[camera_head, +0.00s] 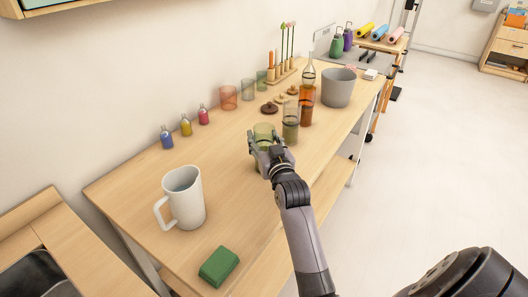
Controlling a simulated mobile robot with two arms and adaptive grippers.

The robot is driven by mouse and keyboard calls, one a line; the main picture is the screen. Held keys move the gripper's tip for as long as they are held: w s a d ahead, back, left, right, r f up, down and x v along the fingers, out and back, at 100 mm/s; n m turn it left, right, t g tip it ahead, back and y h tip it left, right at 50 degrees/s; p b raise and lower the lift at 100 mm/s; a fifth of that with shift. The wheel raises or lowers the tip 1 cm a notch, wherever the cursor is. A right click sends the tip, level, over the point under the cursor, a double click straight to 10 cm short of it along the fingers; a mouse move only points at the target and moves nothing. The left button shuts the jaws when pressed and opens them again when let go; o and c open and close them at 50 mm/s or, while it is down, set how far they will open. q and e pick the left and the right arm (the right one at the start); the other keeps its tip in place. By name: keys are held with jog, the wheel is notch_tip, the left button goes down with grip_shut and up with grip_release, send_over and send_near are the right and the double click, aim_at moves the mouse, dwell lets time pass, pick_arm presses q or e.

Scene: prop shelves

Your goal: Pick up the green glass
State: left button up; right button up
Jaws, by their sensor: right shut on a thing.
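A see-through green glass (264,131) stands upright between the fingers of my right gripper (268,153), near the middle of the table. The gripper is shut on it, and the fingers hide part of its lower half. I cannot tell whether its base touches the tabletop. My right arm reaches in from the lower right. My left gripper is not in view.
On the wooden table (130,187), a tall olive-green vessel (291,123) and an amber bottle (307,103) stand just behind the gripper. A white jug (187,202) and green block (219,266) are nearer. A grey bucket (338,90) stands beyond.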

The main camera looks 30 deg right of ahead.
jog(key=shift+r, duration=0.2)
jog(key=c, duration=0.4)
notch_tip(320, 180, up, 20)
jog(key=shift+f+p, duration=0.1)
jog(key=shift+p, duration=0.55)
jog(key=shift+c, duration=0.2)
